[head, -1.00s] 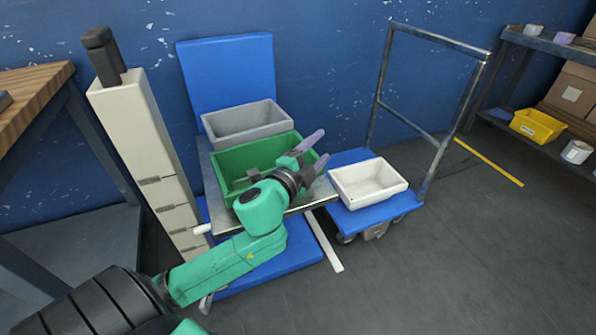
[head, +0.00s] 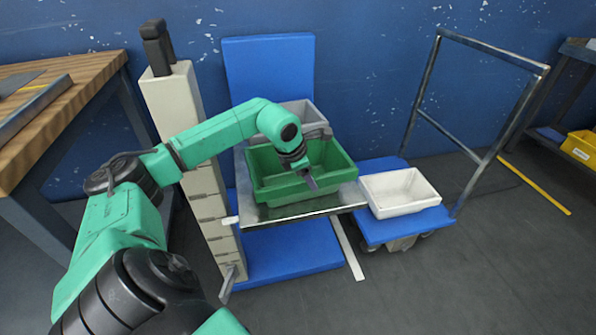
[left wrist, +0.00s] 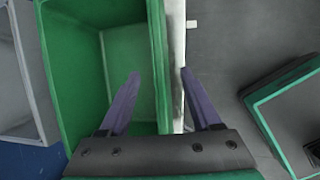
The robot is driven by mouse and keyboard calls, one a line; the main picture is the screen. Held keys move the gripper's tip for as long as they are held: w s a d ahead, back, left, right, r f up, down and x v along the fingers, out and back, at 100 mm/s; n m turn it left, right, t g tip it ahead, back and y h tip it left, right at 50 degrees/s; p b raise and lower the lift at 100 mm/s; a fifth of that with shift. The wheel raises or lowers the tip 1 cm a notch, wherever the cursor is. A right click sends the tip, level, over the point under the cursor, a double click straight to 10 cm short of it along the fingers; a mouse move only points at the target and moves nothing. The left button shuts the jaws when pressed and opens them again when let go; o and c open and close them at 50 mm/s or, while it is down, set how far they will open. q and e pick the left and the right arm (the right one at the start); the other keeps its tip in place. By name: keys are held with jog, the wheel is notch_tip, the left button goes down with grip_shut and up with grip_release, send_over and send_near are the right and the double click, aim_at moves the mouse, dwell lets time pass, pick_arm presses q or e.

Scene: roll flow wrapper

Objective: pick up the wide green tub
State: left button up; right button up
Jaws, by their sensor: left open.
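The wide green tub (head: 262,179) stands upright on a metal platform (head: 290,208) in the head view, with its inside facing up. In the left wrist view the tub (left wrist: 75,75) fills the left half, with its rim running up the picture. My left gripper (head: 311,183) is open and points down at the tub's near wall. In the left wrist view my left gripper (left wrist: 159,75) has its fingers on either side of that rim in the picture, apart from each other. I cannot tell how far down they reach. My right gripper is not in view.
A grey tub (head: 298,112) stands just behind the green one. A white tub (head: 398,193) sits on a blue cart (head: 388,227) to the right, with a metal handle frame (head: 420,100). A pale column (head: 182,110) rises left of the platform. Open floor lies front right.

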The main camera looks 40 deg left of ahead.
pick_arm(q)
jog(key=b+x, duration=0.1)
jog(key=x, duration=0.5)
jog(key=shift+d+f, duration=0.1)
jog(key=shift+s, duration=0.1)
jog(key=shift+c, duration=0.3)
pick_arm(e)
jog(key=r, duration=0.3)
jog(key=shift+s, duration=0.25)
pick_arm(q)
grip_shut()
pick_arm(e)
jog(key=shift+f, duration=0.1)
